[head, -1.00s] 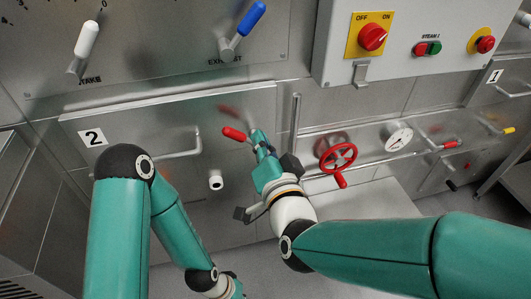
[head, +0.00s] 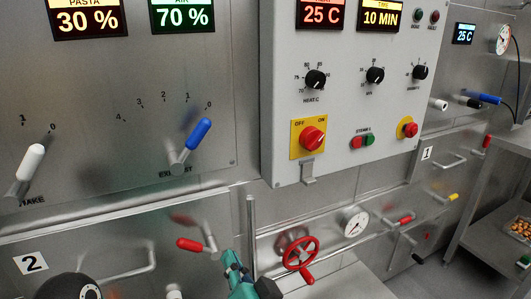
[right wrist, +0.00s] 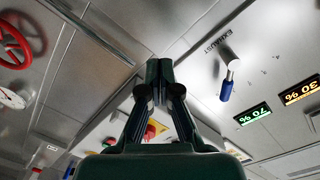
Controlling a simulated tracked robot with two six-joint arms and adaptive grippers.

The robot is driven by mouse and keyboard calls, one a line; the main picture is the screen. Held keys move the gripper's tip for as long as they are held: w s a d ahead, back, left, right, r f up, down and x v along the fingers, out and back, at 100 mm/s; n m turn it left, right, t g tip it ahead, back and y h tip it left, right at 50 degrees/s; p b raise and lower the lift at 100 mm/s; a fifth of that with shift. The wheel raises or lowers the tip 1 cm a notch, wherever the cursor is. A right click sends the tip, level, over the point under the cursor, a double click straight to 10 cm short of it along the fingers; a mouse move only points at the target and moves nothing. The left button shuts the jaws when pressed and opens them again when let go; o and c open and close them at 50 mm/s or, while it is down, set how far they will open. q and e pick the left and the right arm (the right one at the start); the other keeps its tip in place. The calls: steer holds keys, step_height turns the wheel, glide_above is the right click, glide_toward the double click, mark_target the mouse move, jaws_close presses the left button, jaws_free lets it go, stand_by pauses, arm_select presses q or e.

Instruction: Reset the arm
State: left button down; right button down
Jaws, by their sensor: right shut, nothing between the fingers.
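My right gripper (head: 231,260) shows at the bottom of the head view, just right of and below a red-handled lever (head: 190,244). A narrow gap shows between them in the picture. In the right wrist view its two fingers (right wrist: 158,72) are together with nothing between them, pointing toward the panel wall. The rest of the right arm lies mostly below the head picture. A dark joint of my left arm (head: 70,288) shows at the bottom left. My left gripper is out of view.
A red handwheel (head: 301,253) and a gauge (head: 355,221) sit right of my right gripper. Above are the blue exhaust lever (head: 197,137), a white lever (head: 30,164) and a grey control box (head: 345,120). A shelf with a tray (head: 518,228) stands far right.

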steer(key=w+d+f+m+g+h, duration=0.2)
steer(key=w+d+f+h, duration=0.1)
steer(key=d+f, duration=0.65)
steer(key=w+d+f+m+g+h, duration=0.1)
steer(key=w+d+f+h, duration=0.2)
steer(key=d+f, duration=0.65)
steer(key=s+d+f+g, duration=0.2)
steer(key=s+f+g, duration=0.15)
steer(key=f, duration=0.55)
steer(key=s+d+f+g, duration=0.2)
steer(key=s+f, duration=0.2)
steer(key=f, duration=0.4)
steer(key=s+f+n+g, duration=0.2)
steer(key=s+f+g, duration=0.2)
steer(key=s+f, duration=0.45)
steer(key=s+a+n+g+y, duration=0.2)
steer(key=s+a+n+g, duration=0.1)
steer(key=s, duration=0.4)
step_height(320, 180, up, 20)
steer(key=p, duration=1.9)
steer(key=shift+w+f+t, duration=0.15)
steer(key=shift+t, duration=0.2)
steer(key=shift+d, duration=0.1)
